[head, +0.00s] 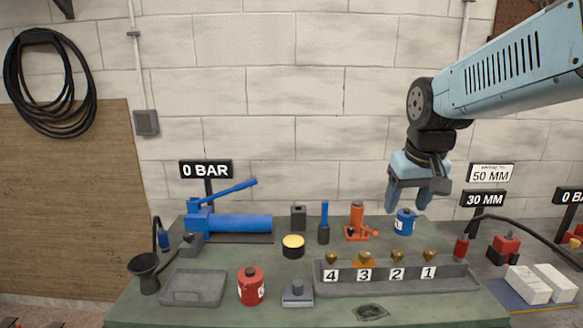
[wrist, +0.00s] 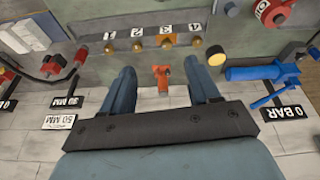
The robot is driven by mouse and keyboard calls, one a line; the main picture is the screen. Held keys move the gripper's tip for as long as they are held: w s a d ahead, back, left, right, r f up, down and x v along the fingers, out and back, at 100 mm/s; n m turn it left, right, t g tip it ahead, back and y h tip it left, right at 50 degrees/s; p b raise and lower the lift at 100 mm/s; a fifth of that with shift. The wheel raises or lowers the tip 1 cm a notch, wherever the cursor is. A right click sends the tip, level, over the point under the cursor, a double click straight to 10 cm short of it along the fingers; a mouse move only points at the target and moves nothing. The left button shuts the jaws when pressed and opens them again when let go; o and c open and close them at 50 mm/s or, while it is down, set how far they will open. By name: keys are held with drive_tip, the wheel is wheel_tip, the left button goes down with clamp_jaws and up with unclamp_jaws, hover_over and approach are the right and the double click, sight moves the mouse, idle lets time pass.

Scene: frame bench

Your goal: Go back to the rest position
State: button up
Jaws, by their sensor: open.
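My gripper (head: 407,204) hangs from the pale blue arm over the right back part of the bench, fingers pointing down. Its two fingers are apart with nothing seen between them. In the head view the fingertips appear just above a blue can (head: 405,223), with a visible gap to the bench top. In the wrist view the fingers (wrist: 163,84) frame an orange-red jack (wrist: 163,77), which lies farther off below. The jack (head: 357,222) stands left of the gripper in the head view. The blue can cannot be made out in the wrist view.
The green bench (head: 215,316) holds a grey rail (head: 400,285) with numbered brass fittings, a blue pump (head: 240,223), a red can (head: 251,288), a grey tray (head: 193,302) and a yellow-topped tin (head: 293,246). Signs (head: 485,199) stand right of the gripper. The air above the bench's left half is clear.

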drive_tip(key=s+m+t, duration=0.1)
drive_tip(key=s+t, duration=0.1)
drive_tip(key=s, duration=0.8)
drive_tip(key=shift+s+d+r, duration=0.2)
drive_tip(key=shift+d+r, duration=0.05)
drive_tip(key=shift+r, duration=0.15)
drive_tip(key=shift+c, duration=0.3)
